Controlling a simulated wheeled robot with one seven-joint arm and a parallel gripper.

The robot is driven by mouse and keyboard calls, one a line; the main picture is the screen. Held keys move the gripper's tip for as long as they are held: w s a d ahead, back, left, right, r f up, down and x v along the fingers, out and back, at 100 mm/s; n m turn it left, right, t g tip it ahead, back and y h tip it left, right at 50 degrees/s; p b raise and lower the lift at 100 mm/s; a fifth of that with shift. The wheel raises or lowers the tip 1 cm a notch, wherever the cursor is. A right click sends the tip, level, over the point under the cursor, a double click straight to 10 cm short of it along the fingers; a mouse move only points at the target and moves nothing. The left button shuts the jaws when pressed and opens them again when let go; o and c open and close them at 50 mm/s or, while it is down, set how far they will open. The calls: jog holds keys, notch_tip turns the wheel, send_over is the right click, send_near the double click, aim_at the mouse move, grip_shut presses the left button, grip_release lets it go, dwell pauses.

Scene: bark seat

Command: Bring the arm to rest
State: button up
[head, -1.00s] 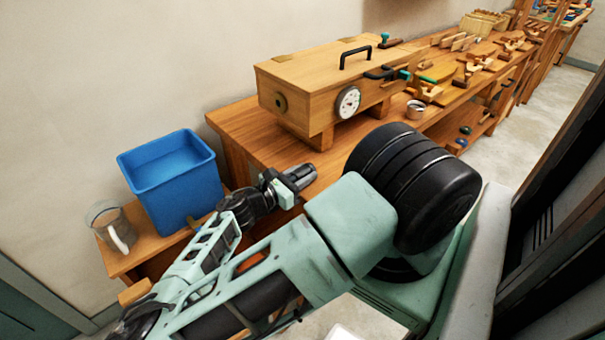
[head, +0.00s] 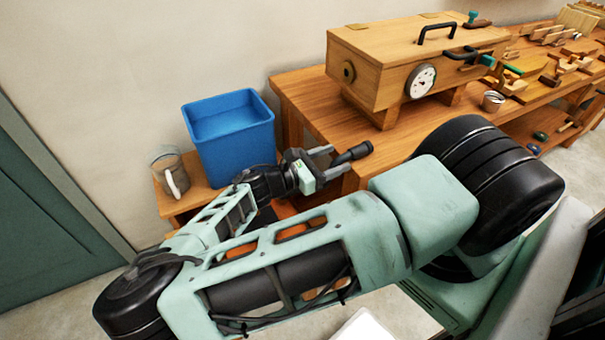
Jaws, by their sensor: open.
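My gripper (head: 339,160) is in the middle of the head view, at the end of my folded arm. Its two fingers point right, with a gap between them and nothing held. In the picture it lies in front of the near left end of the wooden workbench (head: 302,88) and to the right of the blue bin. I cannot tell how far it is from the bench edge. My forearm hides part of the bench and the floor.
A blue bin (head: 232,150) and a clear jug (head: 171,174) stand on a low wooden stand (head: 199,190) at left. A wooden box with a gauge (head: 385,62) stands on the bench, with a metal cup (head: 493,101) to its right. Open floor (head: 70,310) shows at lower left.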

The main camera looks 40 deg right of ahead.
jog(key=b+v, duration=0.1)
jog(key=v, duration=0.7)
jog(key=shift+a+b, duration=0.3)
jog(key=shift+a, duration=0.05)
jog(key=s+a+m+g+y, duration=0.2)
jog(key=s+a+m+y, duration=0.2)
jog(key=s+a+y, duration=0.65)
jog(key=s+a+r+m+t+y, duration=0.2)
jog(key=a+r+t+y, duration=0.1)
jog(key=r, duration=0.5)
jog(key=s+a+r+m+t+y, duration=0.1)
jog(key=s+a+r+t+y, duration=0.1)
jog(key=a+r, duration=0.4)
notch_tip(320, 180, up, 3)
jog(key=t+y, duration=0.1)
jog(key=y, duration=0.1)
jog(key=shift+s+a+m+y, duration=0.25)
jog(key=shift+s+m+y, duration=0.1)
jog(key=shift+m, duration=0.05)
